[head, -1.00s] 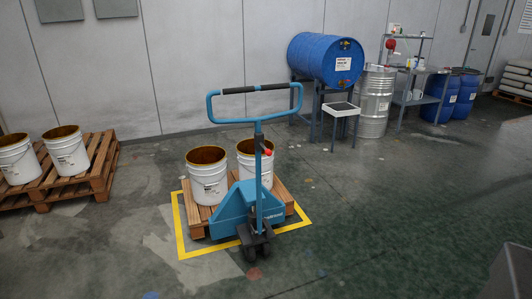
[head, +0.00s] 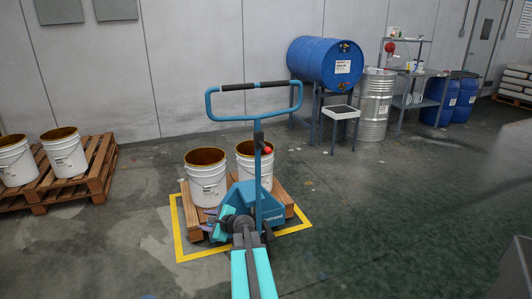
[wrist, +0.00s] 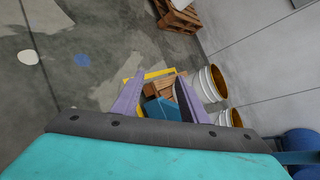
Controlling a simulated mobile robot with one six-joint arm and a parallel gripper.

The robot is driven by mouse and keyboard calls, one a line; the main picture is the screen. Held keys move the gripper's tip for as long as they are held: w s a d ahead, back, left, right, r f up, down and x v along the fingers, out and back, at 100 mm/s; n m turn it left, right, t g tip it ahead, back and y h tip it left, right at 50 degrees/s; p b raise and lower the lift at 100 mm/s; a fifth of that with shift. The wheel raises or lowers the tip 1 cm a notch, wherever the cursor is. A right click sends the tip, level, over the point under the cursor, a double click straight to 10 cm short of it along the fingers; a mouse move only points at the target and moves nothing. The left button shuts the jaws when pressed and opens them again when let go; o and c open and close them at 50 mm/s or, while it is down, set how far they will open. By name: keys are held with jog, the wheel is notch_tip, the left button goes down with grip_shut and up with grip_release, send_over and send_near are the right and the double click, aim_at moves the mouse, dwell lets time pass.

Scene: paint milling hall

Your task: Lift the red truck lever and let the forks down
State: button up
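The blue pallet truck (head: 245,196) stands in front of a wooden pallet bearing two white buckets. Its handle loop (head: 211,105) with black grips rises upright. The red lever (head: 267,149) is a small red knob on the handle column, below the loop. The forks are hidden under the pallet. My gripper (head: 200,219) is low in front of the truck body, left of the column and well below the lever. In the wrist view its two purple fingers (wrist: 162,78) are apart with nothing held; the truck's blue body (wrist: 160,108) and the pallet show beyond them.
A yellow floor outline (head: 180,250) surrounds the pallet (head: 283,190). Another pallet (head: 98,178) with buckets is at left. A blue drum (head: 318,57) on a stand, a steel drum (head: 374,105) and a shelf are behind at right. The right floor is clear.

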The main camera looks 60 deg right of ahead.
jog(key=s+d+r+m+t+h+b, duration=0.1)
jog(key=s+d+r+m+h, duration=0.4)
jog(key=d+r, duration=0.65)
jog(key=m+h+b, duration=0.1)
jog(key=m+h, duration=0.4)
jog(key=m, duration=0.3)
send_near(266, 147)
jog(key=shift+s+a+f, duration=0.15)
jog(key=shift+s+a, duration=0.1)
jog(key=shift+s, duration=0.3)
jog(key=shift+s+a+f, duration=0.2)
jog(key=shift+s, duration=0.3)
jog(key=shift+w+d, duration=0.1)
jog(key=shift+x, duration=6.8)
jog(key=shift+w+f, duration=0.1)
jog(key=shift+w, duration=0.05)
grip_shut()
